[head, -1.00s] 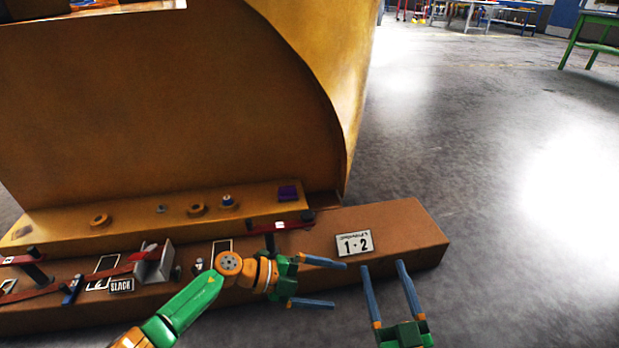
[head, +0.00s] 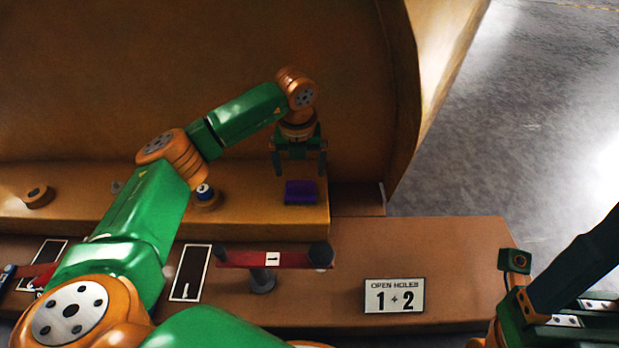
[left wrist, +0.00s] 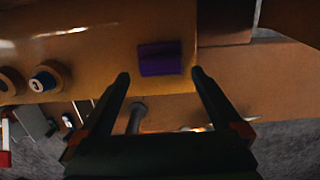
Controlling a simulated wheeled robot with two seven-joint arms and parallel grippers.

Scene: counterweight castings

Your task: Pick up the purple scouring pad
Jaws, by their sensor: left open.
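The purple scouring pad (head: 301,192) lies flat on the raised ledge (head: 255,218) of the big yellow-brown casting, near the ledge's right end. My left gripper (head: 300,172) points down just behind and above the pad, its jaws open and empty. In the left wrist view the pad (left wrist: 160,58) lies just beyond the two fingertips (left wrist: 160,75), roughly centred between them and apart from both. My right gripper (head: 545,300) shows only in part at the lower right of the head view; its fingertips are not clear.
A red bar marked 1 (head: 272,259) stands on a post in front of the ledge. A sign reading "OPEN HOLES 1 + 2" (head: 394,296) is on the lower beam. The casting's tall wall (head: 200,60) rises behind.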

